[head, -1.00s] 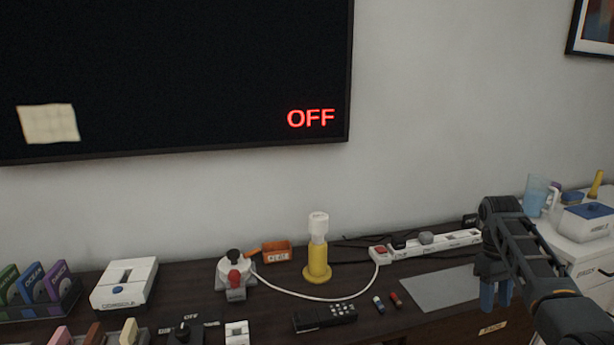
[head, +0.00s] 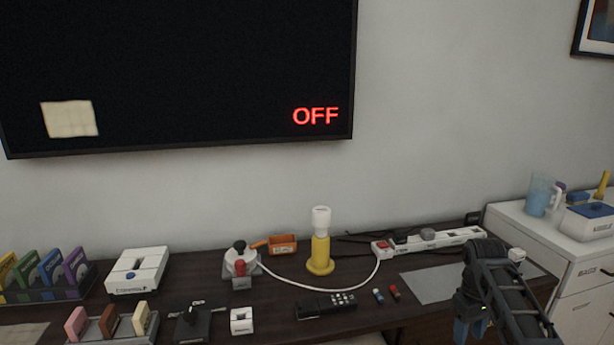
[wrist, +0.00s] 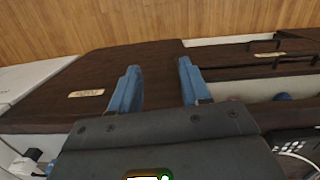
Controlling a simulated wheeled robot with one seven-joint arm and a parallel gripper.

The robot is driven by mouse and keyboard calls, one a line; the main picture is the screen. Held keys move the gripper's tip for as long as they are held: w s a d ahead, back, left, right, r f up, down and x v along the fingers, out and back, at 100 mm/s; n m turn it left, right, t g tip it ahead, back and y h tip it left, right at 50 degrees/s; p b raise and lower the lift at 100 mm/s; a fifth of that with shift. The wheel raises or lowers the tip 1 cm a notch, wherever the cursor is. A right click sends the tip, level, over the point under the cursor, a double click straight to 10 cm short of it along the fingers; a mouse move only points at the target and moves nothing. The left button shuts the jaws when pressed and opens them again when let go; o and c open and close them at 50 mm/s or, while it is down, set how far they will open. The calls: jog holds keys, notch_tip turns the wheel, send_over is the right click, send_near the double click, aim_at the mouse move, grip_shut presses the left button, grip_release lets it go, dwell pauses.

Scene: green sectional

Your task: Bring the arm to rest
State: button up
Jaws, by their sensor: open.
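My arm comes in at the lower right of the head view. My gripper (head: 468,330) hangs there with its blue fingers pointing down, in front of the right part of the dark table (head: 420,318). In the wrist view, my gripper (wrist: 160,88) shows two blue fingers spread apart with nothing between them.
A grey mat (head: 430,286) lies on the table beside my arm. A power strip (head: 440,241), a remote (head: 326,305), a yellow stand (head: 320,252) and a console (head: 137,271) are on the table. A white cabinet (head: 575,255) stands at the right. The wall screen reads OFF.

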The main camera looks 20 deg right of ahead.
jog(key=s+a+f+t, duration=0.1)
jog(key=a+f+t, duration=0.1)
jog(key=a+f, duration=0.6)
jog(key=s+a+f+t, duration=0.15)
jog(key=a+f, duration=0.25)
jog(key=a, duration=0.7)
jog(key=s+a+t+h, duration=0.1)
jog(key=s+a+t, duration=0.4)
jog(key=s+a, duration=0.55)
jog(key=s+a+r+t, duration=0.3)
jog(key=s+a+r, duration=0.4)
jog(key=s+r, duration=0.3)
jog(key=s+r+n+t, duration=0.1)
jog(key=s+r, duration=0.4)
jog(key=r, duration=0.5)
jog(key=s+r+n+t+y, duration=0.1)
jog(key=s+r+t, duration=0.2)
jog(key=r, duration=0.6)
jog(key=shift+s+r+t, duration=0.35)
jog(key=shift+s, duration=0.55)
